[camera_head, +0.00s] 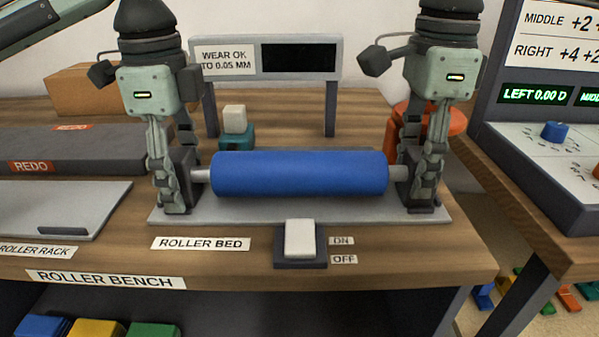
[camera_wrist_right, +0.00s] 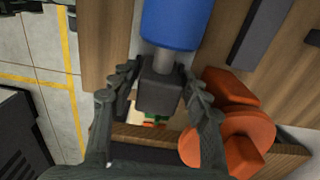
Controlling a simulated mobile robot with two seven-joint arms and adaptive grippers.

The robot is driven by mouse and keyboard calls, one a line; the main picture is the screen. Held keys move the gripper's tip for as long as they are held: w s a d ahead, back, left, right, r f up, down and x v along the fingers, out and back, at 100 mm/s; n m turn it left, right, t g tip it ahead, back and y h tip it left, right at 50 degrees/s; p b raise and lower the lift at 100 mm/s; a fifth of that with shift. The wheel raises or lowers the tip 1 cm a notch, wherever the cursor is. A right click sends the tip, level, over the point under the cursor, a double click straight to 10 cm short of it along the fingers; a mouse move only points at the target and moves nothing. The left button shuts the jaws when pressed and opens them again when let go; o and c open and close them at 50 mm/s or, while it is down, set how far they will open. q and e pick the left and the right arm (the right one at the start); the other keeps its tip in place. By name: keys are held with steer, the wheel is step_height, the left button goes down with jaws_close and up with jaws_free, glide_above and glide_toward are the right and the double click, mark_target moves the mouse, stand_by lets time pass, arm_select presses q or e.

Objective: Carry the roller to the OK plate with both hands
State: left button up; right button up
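The blue roller (camera_head: 300,173) lies level across the grey roller bed plate (camera_head: 260,212), with a dark block at each end of its shaft. My left gripper (camera_head: 174,175) is at the left block, fingers spread around it. My right gripper (camera_head: 422,175) is at the right block. In the right wrist view, its fingers (camera_wrist_right: 158,85) stand either side of the dark end block (camera_wrist_right: 158,90), with a small gap on the left side. The roller's blue end (camera_wrist_right: 178,22) shows above. No plate labelled OK can be made out.
A white switch (camera_head: 300,239) stands in front of the bed, and a dark display (camera_head: 299,58) behind it. A dark tray marked REDO (camera_head: 100,150) and the grey roller rack (camera_head: 90,205) lie to the left. An orange object (camera_head: 450,122) is behind my right gripper.

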mark_target(177, 154)
arm_select(q)
steer(key=c, duration=1)
arm_select(e)
steer(key=c, duration=1)
arm_select(q)
jaws_close()
arm_select(e)
jaws_close()
arm_select(q)
steer(key=shift+r, duration=0.15)
arm_select(e)
steer(key=shift+r, duration=0.15)
